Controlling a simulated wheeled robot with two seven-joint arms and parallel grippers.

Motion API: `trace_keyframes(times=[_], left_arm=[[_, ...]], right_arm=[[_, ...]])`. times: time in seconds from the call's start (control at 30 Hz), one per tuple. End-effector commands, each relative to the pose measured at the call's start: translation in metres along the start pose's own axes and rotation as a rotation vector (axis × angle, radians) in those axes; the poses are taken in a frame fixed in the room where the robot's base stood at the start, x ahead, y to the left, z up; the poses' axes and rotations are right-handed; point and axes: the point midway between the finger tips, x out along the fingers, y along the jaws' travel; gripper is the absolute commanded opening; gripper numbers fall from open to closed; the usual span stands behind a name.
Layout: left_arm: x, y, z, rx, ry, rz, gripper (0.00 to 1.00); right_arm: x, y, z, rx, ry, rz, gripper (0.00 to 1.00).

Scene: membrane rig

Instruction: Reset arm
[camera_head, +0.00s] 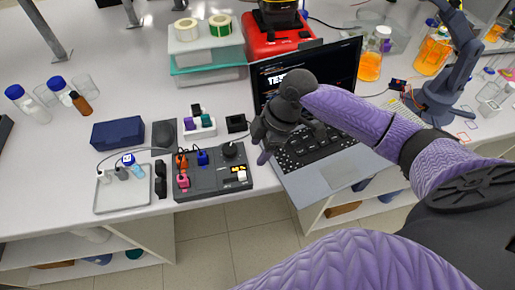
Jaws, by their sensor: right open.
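My right arm (350,112) comes in from the right in a purple sleeve. Its dark gripper (264,154) hangs over the left edge of the open laptop (325,175), close to the right side of the black control box (213,173). The gripper is open and I see nothing between its fingers. The arm hides part of the laptop's screen and keyboard. The control box has a knob, coloured plugs and a small lit display. My left gripper is not in view.
A metal tray (110,202) with small vials lies left of the control box. A navy case (117,133) and a small rack (200,128) stand behind. A blue-grey desktop arm (448,90) and orange-filled bottles (370,65) stand at the right. The bench's front edge is near the box.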

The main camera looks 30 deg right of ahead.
Motion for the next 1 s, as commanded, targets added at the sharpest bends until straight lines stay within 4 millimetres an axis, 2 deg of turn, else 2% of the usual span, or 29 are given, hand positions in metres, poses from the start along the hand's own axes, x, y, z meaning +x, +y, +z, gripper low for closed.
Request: trace_keyframes(times=[0.27,0.37,0.47,0.63,0.83,1.0], left_arm=[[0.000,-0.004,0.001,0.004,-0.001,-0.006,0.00],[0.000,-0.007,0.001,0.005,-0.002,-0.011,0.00],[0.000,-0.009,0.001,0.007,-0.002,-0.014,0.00],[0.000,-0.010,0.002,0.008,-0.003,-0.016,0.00],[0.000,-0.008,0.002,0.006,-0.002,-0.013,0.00],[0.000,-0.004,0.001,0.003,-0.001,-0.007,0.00]], right_arm=[[0.004,-0.004,-0.002,0.001,0.001,-0.004,0.65],[0.027,-0.032,-0.013,0.033,-0.004,-0.008,0.65],[0.049,-0.068,-0.026,0.136,0.000,0.025,0.65],[0.056,-0.107,-0.031,0.394,0.004,0.127,0.65],[0.043,-0.139,-0.011,0.744,-0.029,0.264,0.65],[0.021,-0.166,0.022,1.067,-0.105,0.403,0.65]])
